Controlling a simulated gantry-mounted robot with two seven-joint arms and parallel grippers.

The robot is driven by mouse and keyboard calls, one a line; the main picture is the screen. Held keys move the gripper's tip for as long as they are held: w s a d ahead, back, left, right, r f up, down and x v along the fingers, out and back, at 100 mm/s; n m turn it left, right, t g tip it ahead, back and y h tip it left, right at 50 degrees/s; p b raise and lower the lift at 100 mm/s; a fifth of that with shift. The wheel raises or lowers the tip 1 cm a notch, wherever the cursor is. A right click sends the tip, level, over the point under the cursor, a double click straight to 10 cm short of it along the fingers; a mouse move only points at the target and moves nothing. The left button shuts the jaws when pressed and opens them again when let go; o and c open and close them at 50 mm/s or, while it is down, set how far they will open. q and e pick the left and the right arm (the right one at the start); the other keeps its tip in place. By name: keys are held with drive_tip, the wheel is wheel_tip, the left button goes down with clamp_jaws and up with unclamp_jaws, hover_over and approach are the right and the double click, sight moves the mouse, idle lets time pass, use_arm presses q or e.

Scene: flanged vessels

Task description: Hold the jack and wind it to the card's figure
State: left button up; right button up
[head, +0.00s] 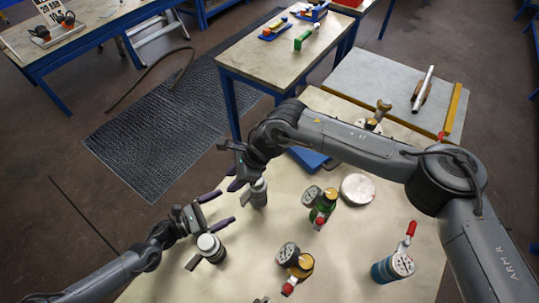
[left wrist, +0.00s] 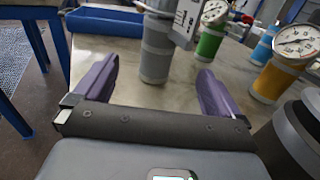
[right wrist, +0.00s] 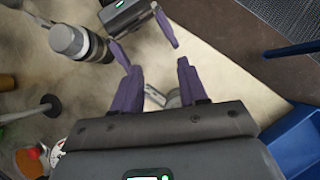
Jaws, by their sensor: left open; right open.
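I cannot tell for certain which thing is the jack. A grey cylinder (head: 259,193) stands on the near table, and it also shows beyond the fingers in the left wrist view (left wrist: 156,55). My right gripper (head: 231,166) is open beside its upper left. My left gripper (head: 226,206) is open to its lower left, its fingers pointing toward it without touching. A grey vessel with a pale top (head: 210,249) stands just below my left gripper; the right wrist view shows it (right wrist: 68,40). A printed card (head: 48,12) stands on the far left table, its figures too small to read surely.
Vessels with gauges stand right of the grippers: green (head: 322,211), orange (head: 299,266) and blue (head: 381,271) with a red handle. A white disc (head: 358,188) lies behind. My right arm spans the table's back. The table's left edge is close to both grippers.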

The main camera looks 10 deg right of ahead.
sight(250, 194)
use_arm(q)
drive_tip(key=shift+d, duration=0.1)
drive_tip(key=shift+w+d, duration=0.15)
drive_tip(key=shift+d, duration=0.05)
drive_tip(key=x, duration=1)
drive_tip(key=shift+d, duration=0.1)
use_arm(e)
drive_tip(key=w+d+r+n+h, duration=0.2)
drive_tip(key=w+d+r, duration=0.1)
drive_tip(key=d, duration=0.7)
drive_tip(key=shift+r+n+g+h, duration=0.3)
drive_tip(key=shift+r+h, duration=0.1)
drive_tip(key=shift+r, duration=0.35)
drive_tip(key=shift+w+d, duration=0.1)
use_arm(q)
drive_tip(key=c, duration=1.7)
